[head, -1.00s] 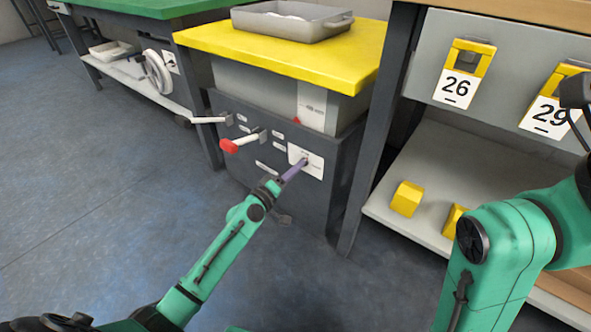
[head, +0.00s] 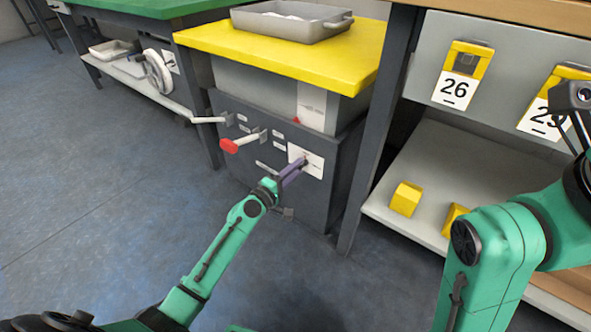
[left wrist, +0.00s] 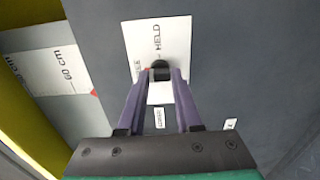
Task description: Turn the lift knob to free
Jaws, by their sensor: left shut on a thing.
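The lift knob (left wrist: 160,70) is small and black, on a white label plate (left wrist: 140,38) on the grey front of the lift cabinet. "HELD" is readable on the plate; other lettering by the knob is partly hidden. My left gripper (left wrist: 159,76) has its purple fingers on both sides of the knob, shut on it. In the head view the left gripper (head: 301,165) reaches the white plate (head: 315,165), and its fingers hide most of the knob. A dark end of my right arm (head: 575,105) shows at the right edge, its jaws unclear.
A red-ended crank handle (head: 229,146) and a pale handle (head: 208,120) stick out left of the plate. The yellow lift top (head: 280,58) carries a grey tray (head: 290,27). A dark table leg (head: 372,140) stands close on the right. Floor at left is clear.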

